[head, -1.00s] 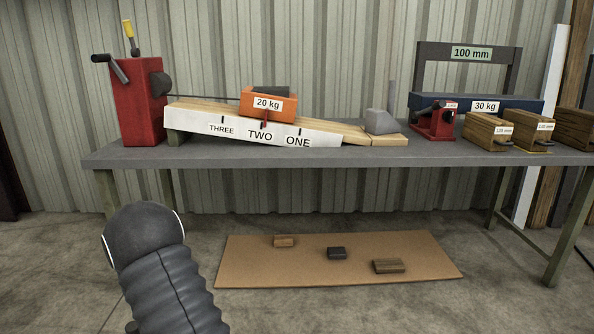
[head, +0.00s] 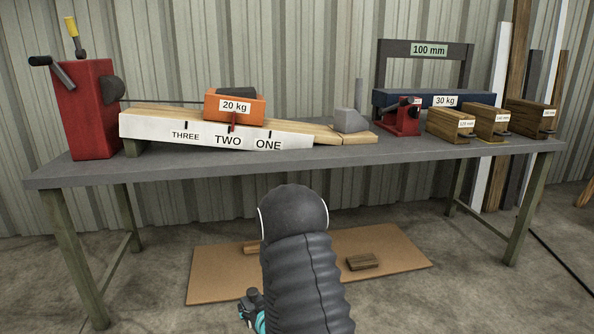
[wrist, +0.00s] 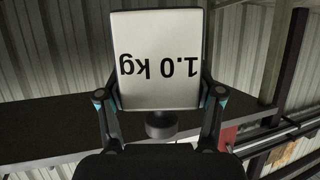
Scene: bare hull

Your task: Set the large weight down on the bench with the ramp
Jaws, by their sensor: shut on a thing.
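My gripper (wrist: 160,105) is shut on a weight (wrist: 160,60) with a white face marked "1.0 kg", upside down in the wrist view. One finger is on each side of it. In the head view my arm stands in front of the bench, and the weight is not seen there. The grey bench (head: 300,160) carries the wooden ramp (head: 290,128), marked THREE, TWO, ONE. An orange 20 kg block (head: 235,108) sits on the ramp. A dark surface edge shows behind the weight in the wrist view.
A red winch (head: 88,110) stands at the bench's left end. A red jack (head: 402,118), a blue 30 kg beam (head: 435,99) under a 100 mm frame, and several wooden blocks (head: 450,124) fill the right. The bench's front strip is clear. A brown board (head: 215,275) lies on the floor.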

